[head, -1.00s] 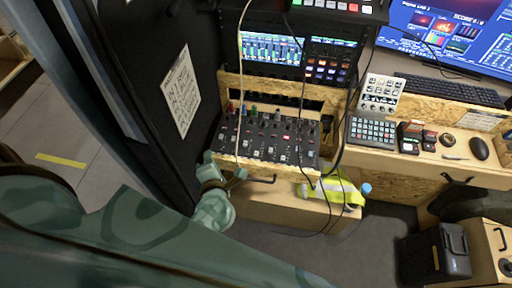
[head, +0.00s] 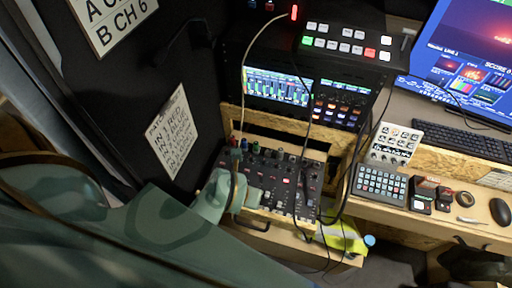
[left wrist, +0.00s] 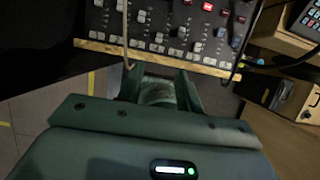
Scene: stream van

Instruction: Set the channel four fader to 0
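The audio mixer (head: 280,171) is a dark panel with knobs, lit red buttons and a row of fader caps. It sits in a wooden frame below the lit screens. In the left wrist view the mixer (left wrist: 166,22) spans the top, with pale fader caps in its lower part. I cannot tell which one is the channel four fader. My left gripper (head: 250,196) is at the mixer's front left edge, partly covering it. In the left wrist view the left gripper (left wrist: 161,76) has its fingers apart, with nothing seen between them. My right gripper is not in view.
A pale cable (head: 244,75) hangs down across the mixer's left side. Dark cables hang over its right side. A video switcher (head: 345,40) is above. A desk (head: 470,213) with a keypad (head: 380,185) and a mouse is to the right. A yellow vest (head: 342,237) lies below.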

